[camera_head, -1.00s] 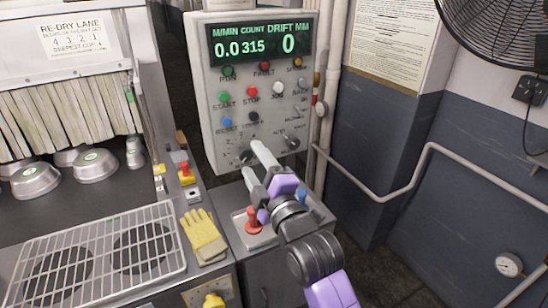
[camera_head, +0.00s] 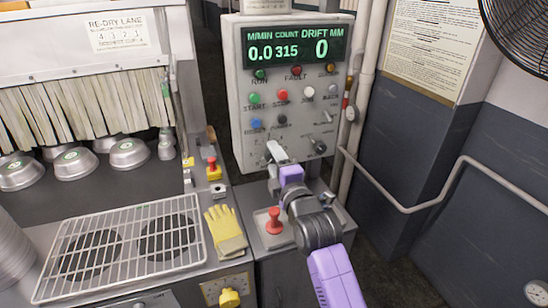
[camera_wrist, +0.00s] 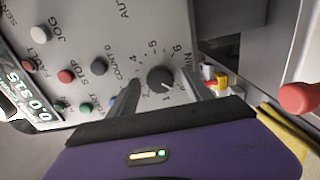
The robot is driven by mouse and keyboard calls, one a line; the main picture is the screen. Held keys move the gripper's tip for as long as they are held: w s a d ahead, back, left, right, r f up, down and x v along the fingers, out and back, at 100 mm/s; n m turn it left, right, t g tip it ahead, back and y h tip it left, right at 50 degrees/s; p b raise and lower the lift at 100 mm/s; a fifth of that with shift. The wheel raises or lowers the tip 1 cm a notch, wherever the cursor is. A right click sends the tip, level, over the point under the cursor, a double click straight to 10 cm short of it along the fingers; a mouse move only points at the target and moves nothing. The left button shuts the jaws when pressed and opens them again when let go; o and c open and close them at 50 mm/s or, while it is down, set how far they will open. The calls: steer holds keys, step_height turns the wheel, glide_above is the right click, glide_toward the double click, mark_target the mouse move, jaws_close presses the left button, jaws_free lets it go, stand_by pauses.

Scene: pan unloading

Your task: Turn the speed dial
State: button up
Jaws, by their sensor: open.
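The speed dial (camera_wrist: 161,79) is a round black knob with a white pointer and a ring of numbers on the grey control panel (camera_head: 240,100). In the wrist view it sits between the two fingers of my gripper (camera_wrist: 165,94), one finger on each side. The gripper is open, and I cannot tell whether either finger touches the knob. In the head view my gripper (camera_head: 276,152) is at the lower left of the panel and hides the dial. The panel's display (camera_head: 294,46) reads 0.0, 315 and 0.
A second black selector (camera_head: 319,146) is close to the right of my gripper. A yellow glove (camera_head: 226,230) and wire rack (camera_head: 122,247) lie to the left. A pipe (camera_head: 395,204) runs along the right wall.

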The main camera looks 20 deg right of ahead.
steer(key=shift+w, duration=0.25)
jaws_close()
steer(key=shift+m, duration=0.3)
